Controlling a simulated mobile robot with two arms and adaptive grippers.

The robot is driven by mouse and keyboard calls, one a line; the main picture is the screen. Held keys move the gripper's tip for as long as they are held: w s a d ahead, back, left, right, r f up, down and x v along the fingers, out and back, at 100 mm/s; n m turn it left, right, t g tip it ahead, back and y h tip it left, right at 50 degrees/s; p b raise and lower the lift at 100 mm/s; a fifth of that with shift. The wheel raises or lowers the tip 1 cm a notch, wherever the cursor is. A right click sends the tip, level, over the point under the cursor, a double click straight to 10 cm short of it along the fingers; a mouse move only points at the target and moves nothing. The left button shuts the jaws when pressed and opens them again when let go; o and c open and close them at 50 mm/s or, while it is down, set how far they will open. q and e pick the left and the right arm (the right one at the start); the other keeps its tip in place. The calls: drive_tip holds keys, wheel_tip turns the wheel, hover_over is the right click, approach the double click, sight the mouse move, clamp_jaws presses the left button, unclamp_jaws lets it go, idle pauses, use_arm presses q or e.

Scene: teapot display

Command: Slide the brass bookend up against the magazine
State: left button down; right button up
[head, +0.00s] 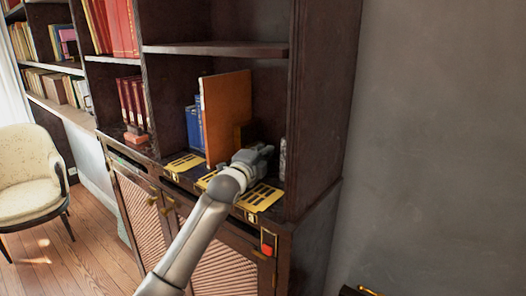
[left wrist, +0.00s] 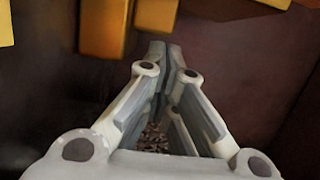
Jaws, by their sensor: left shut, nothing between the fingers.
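The magazine (head: 226,115) is a tall, flat, orange-brown board-like thing standing upright in the right cabinet's open compartment. The brass bookend (head: 242,134) appears as a dark golden block just right of it, partly hidden by my gripper; I cannot tell if they touch. Golden blocky parts, likely the bookend (left wrist: 105,27), show at the top of the left wrist view. My left gripper (head: 264,151) is in the compartment, in front of and slightly right of the bookend. In the left wrist view its fingertips (left wrist: 167,58) are together with nothing between them. My right gripper is not in view.
Blue books (head: 194,125) stand left of the magazine. A greyish upright object (head: 283,158) stands right of my gripper near the cabinet's side wall. Yellow slotted plates (head: 262,197) lie along the front edge. A shelf (head: 215,48) hangs above. A cream chair (head: 25,175) stands at far left.

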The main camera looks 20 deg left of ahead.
sight(251, 147)
use_arm(q)
drive_tip(key=shift+a, duration=0.1)
drive_tip(key=a, duration=0.1)
drive_tip(key=w+a, duration=0.1)
drive_tip(key=a, duration=0.1)
drive_tip(key=shift+w+a+r+p, duration=0.1)
drive_tip(key=shift+r+p, duration=0.05)
drive_tip(key=shift+p, duration=0.25)
drive_tip(key=shift+w+a, duration=0.15)
drive_tip(key=shift+a, duration=0.25)
